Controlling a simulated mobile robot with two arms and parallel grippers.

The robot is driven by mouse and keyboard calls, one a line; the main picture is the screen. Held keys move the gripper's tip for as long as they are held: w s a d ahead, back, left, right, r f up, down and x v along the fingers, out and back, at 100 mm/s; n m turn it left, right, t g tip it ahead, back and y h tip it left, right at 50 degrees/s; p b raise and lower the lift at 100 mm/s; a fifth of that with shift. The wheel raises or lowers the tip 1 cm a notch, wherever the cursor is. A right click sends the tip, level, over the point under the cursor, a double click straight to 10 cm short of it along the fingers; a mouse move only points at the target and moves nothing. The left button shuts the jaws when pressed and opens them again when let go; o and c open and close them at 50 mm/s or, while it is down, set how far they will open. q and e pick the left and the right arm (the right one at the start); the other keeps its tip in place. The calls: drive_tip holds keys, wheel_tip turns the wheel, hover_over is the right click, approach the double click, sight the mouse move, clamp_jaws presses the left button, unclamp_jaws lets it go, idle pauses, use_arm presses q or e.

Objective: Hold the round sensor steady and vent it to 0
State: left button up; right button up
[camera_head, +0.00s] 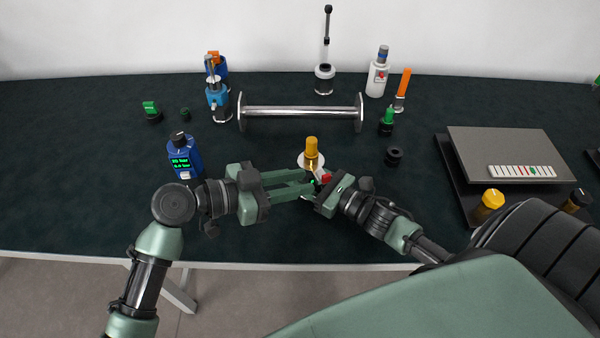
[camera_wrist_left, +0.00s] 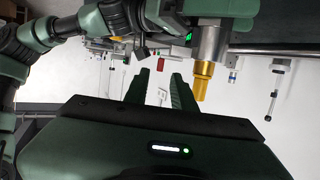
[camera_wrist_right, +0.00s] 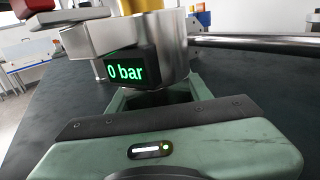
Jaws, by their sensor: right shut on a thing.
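The round sensor is a silver cylinder with a yellow-orange knob (camera_head: 311,146) on top, near the front middle of the table. Its body (camera_wrist_right: 178,60) and a green display (camera_wrist_right: 126,69) reading "0 bar" show in the right wrist view. A red part (camera_head: 325,178) sits at its side. My right gripper (camera_head: 316,191) is shut on the sensor's body from the right; its fingertips are partly hidden. My left gripper (camera_head: 308,184) is open, its fingers apart and empty, close to the sensor's left front. The sensor (camera_wrist_left: 208,45) is just beside its fingers (camera_wrist_left: 159,85) in the left wrist view.
A blue device (camera_head: 184,157) with a green display stands to the left. A steel pipe (camera_head: 300,113) on end flanges lies behind the sensor. A black ring (camera_head: 393,156) and a grey box (camera_head: 505,150) are to the right. Table between blue device and pipe is clear.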

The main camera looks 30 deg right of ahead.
sight(323, 178)
use_arm(q)
drive_tip(key=shift+x, duration=3.45)
clamp_jaws()
